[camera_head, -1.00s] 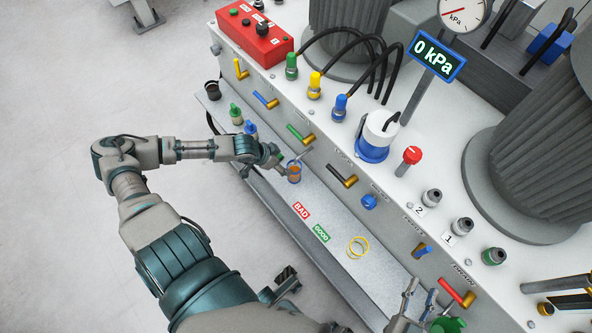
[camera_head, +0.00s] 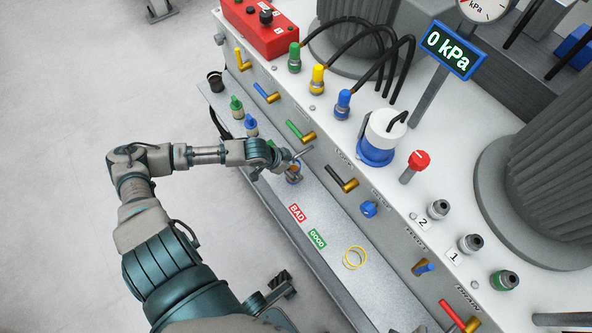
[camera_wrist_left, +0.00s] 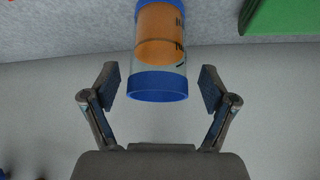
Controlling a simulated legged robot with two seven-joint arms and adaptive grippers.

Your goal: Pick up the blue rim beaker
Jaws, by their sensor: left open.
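The blue rim beaker (camera_head: 294,179) stands on the narrow grey ledge along the gantry's front, partly hidden by my left gripper (camera_head: 287,163). In the left wrist view the beaker (camera_wrist_left: 158,86) is clear with blue bands and orange contents. The left gripper (camera_wrist_left: 160,90) is open, with one finger on each side of the beaker's near blue end. Gaps show between both fingers and the beaker.
Green (camera_head: 236,107) and blue (camera_head: 250,125) capped bottles stand on the ledge beyond my gripper. BAD (camera_head: 297,213) and GOOD (camera_head: 317,239) labels and yellow rings (camera_head: 355,257) lie nearer. Valve handles (camera_head: 300,131) jut from the panel above the ledge.

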